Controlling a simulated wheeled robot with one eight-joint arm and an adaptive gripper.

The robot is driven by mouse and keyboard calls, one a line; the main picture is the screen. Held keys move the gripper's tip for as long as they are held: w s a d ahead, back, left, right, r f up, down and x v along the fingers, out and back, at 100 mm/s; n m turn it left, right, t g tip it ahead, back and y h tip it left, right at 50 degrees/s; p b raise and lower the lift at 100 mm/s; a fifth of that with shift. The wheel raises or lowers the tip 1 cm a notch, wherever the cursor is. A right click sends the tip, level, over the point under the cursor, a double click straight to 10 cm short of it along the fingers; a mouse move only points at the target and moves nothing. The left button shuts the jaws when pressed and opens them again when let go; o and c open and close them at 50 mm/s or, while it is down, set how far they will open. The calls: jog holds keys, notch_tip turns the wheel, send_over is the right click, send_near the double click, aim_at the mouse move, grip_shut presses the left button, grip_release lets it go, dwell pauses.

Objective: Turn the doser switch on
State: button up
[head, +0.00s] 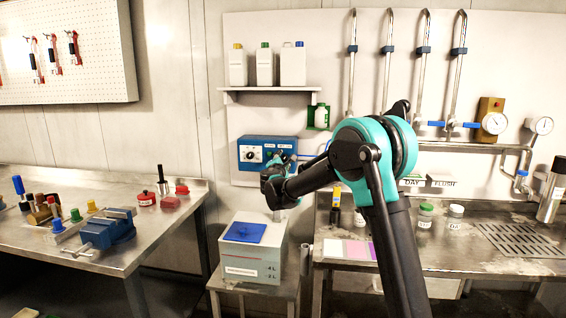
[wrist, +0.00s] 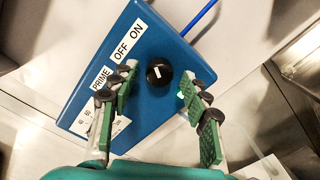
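The doser is a blue box (head: 267,149) on the back wall in the head view, with a white dial at its left. In the wrist view the blue box (wrist: 142,55) fills the middle, with labels PRIME, OFF and ON. Its black switch knob (wrist: 159,72) has a white mark; I cannot tell surely which label it points to. My gripper (wrist: 159,83) is open, its green-padded fingers on either side of the knob with gaps between. Depth to the knob is unclear. In the head view my arm hides the gripper's fingers and part of the box.
A white box with a blue top (head: 244,233) stands below the doser. A shelf (head: 268,89) with several bottles is above it. A green holder (head: 318,117) and pipes (head: 352,65) are to the right. A blue cable (wrist: 200,16) leaves the box.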

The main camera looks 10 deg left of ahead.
jog(key=s, duration=1.2)
jog(key=shift+a, duration=0.2)
jog(key=s+d+f+m+g+h, duration=0.2)
jog(key=d+f+m, duration=0.15)
jog(key=d, duration=0.55)
jog(key=s+d+f+m+g+h, duration=0.1)
jog(key=d+f+m+g, duration=0.2)
jog(key=d, duration=0.6)
jog(key=s+d+f+m+g, duration=0.1)
jog(key=s+d+f+m, duration=0.3)
jog(key=s+d, duration=0.1)
jog(key=s+d+f+m+g+y, duration=0.1)
jog(key=s+d+f+m+g, duration=0.1)
jog(key=s+d+f+m, duration=0.1)
jog(key=s+d+f+m+g, duration=0.1)
jog(key=s+d+f+m, duration=0.3)
jog(key=s+d, duration=0.3)
jog(key=shift+s+d+f+m+g, duration=0.15)
jog(key=shift+s+f+m+g, duration=0.2)
jog(key=shift+m, duration=0.3)
jog(key=s+f+m+g+y, duration=0.1)
jog(key=s+f, duration=0.4)
jog(key=s, duration=0.5)
jog(key=s+f+m+g+y, duration=0.1)
jog(key=s+f+m+g, duration=0.2)
jog(key=s+f, duration=0.3)
jog(key=s, duration=0.4)
jog(key=shift+d+m+y, duration=0.2)
jog(key=shift+m+y, duration=0.1)
